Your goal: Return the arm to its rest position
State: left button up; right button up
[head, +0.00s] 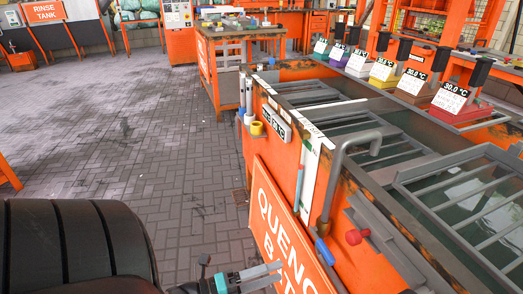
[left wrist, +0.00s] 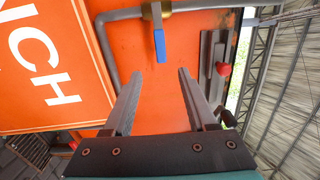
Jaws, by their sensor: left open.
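My left gripper (head: 273,273) shows at the bottom middle of the head view, low in front of the orange quench bath (head: 290,185). In the left wrist view the left gripper (left wrist: 157,75) has its two grey fingers spread apart with nothing between them. Beyond the fingertips is the bath's orange side wall, with a blue valve handle (left wrist: 159,45) hanging on a grey pipe. The gripper appears apart from the handle. My right gripper is in neither view.
An orange "QUENCH" sign (head: 285,235) leans beside the gripper. A red knob (head: 355,237) and a bent grey pipe (head: 345,150) stick out of the bath. The paved floor (head: 150,160) to the left is largely clear. A workbench (head: 235,60) stands behind.

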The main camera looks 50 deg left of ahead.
pick_arm(q)
jog(key=shift+v, duration=1.05)
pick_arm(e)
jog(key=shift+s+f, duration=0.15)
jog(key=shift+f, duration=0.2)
pick_arm(q)
notch_tip(320, 180, down, 14)
jog(key=s+n+g+y+p, duration=0.2)
jog(key=n+g+y+p, duration=0.4)
jog(key=n, duration=0.6)
jog(key=s+d+f+n+g+p, duration=0.1)
jog(key=s+d+f+n+g, duration=0.1)
jog(key=s+f+n+g, duration=0.2)
jog(key=s+d+f+n+g+y+p, duration=0.1)
jog(key=s+f+n+g, duration=0.3)
jog(key=s, duration=0.6)
notch_tip(320, 180, down, 2)
jog(key=shift+s+d+f+y+p, duration=0.15)
jog(key=shift+s+d+y+p, duration=0.2)
jog(key=shift+d+p, duration=0.35)
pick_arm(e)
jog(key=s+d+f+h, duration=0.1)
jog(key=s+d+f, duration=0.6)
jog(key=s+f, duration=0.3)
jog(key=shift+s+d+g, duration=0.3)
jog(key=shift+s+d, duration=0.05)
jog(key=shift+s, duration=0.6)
pick_arm(q)
jog(key=shift+d, duration=0.1)
